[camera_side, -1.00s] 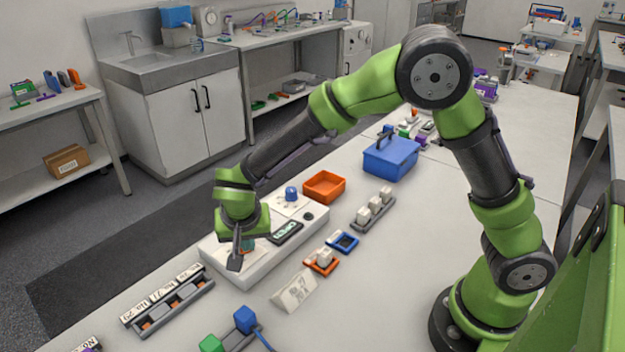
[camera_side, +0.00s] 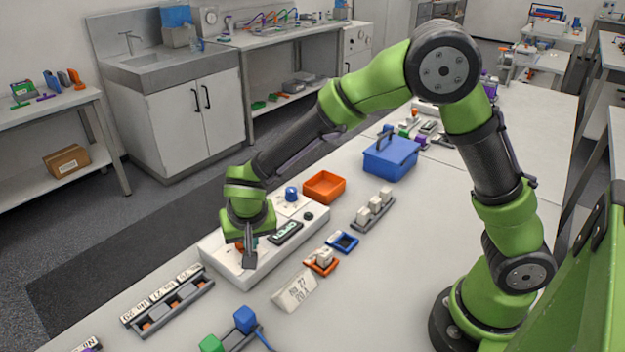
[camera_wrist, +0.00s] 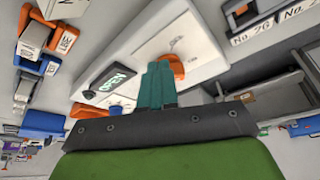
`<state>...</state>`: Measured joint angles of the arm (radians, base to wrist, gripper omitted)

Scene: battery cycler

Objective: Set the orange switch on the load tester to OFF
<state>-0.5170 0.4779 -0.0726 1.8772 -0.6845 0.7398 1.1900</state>
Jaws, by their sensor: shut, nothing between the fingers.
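The load tester (camera_side: 222,262) is a white box on the bench in the side view. It has a dark display (camera_side: 286,233) that reads OPEN in the wrist view (camera_wrist: 112,83). The orange switch (camera_wrist: 172,64) shows in the wrist view just beyond my fingertips, partly hidden by them. My gripper (camera_side: 249,264) is shut and empty, pointing down over the tester's near left part. In the wrist view its teal fingers (camera_wrist: 158,70) are together and overlap the switch; I cannot tell whether they touch it. The switch's setting is not readable.
An orange tray (camera_side: 324,187) and a blue toolbox (camera_side: 391,157) lie beyond. A folded sign (camera_side: 295,291), small trays and a cell rack (camera_side: 172,300) stand close by.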

